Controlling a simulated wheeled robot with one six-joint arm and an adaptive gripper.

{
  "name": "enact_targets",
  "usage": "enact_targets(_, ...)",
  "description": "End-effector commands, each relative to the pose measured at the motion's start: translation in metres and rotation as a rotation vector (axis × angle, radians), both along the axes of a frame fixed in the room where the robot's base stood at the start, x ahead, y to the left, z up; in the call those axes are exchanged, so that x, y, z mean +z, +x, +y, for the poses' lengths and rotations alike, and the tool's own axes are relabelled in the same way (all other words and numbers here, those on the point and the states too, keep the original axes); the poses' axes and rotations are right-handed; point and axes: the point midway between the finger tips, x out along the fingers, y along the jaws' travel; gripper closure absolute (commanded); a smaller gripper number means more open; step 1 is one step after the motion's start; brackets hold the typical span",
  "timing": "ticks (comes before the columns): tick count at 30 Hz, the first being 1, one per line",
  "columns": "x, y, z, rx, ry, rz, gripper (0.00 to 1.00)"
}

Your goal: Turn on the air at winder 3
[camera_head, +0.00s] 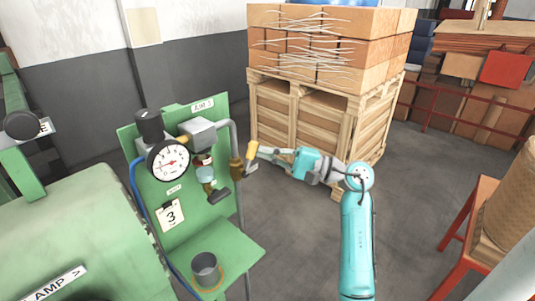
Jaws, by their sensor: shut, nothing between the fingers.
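A green panel (127,139) at left carries a card with a "3" (171,215). A small sign (203,105) is on its top edge, its text hard to read. A grey pipe (239,205) runs down its right side with a brass valve (236,172). The valve's yellow handle (250,151) sticks up and slants right. A round white pressure gauge (168,160) with a red needle faces me; its reading is too small to tell. My gripper (262,150) is shut and empty, its tips right beside the yellow handle. I cannot tell whether they touch it.
A wooden crate (330,115) stacked with boxes stands behind my gripper. A filter unit (205,172) hangs beside the gauge. A grey cup (205,269) sits on the green shelf (245,255). An orange stand (462,225) is at right. The floor between is clear.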

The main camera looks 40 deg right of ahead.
Motion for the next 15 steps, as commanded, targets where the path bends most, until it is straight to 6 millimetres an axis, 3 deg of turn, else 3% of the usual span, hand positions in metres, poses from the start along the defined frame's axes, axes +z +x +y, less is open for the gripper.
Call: enact_targets(15, 0.014, -0.001, 0.016, 0.002, -0.288, -0.011, 1.0)
